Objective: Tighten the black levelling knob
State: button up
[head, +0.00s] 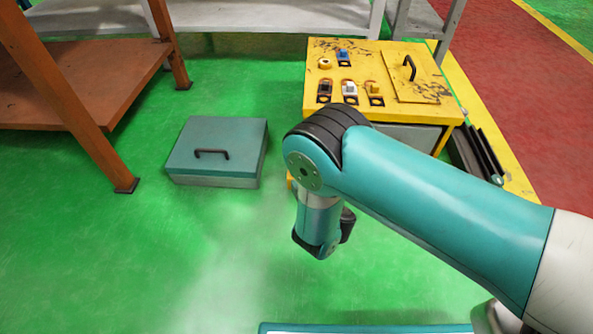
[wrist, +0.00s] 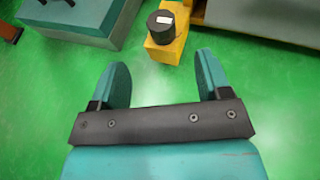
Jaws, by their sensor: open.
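The black levelling knob (wrist: 162,26) shows in the wrist view at the top middle. It sits on top of a small yellow block (wrist: 168,50) and has a white mark on its upper face. My gripper (wrist: 160,75) is open and empty, with its two teal fingers apart. The knob lies beyond the fingertips, roughly between them in the picture, and nothing touches it. In the head view my arm hides the knob, and my fingers cannot be made out.
A yellow cabinet (head: 385,58) with several small parts on top stands at the back right. A teal box (head: 195,135) with a black handle sits on the floor to its left. An orange-brown bench (head: 75,80) is at the left. Green floor (head: 130,260) is clear in front.

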jog(key=b+x, duration=0.6)
jog(key=x, duration=0.4)
jog(key=shift+w+f, duration=0.3)
jog(key=shift+w+a, duration=0.25)
jog(key=shift+w, duration=0.15)
jog(key=c, duration=0.9)
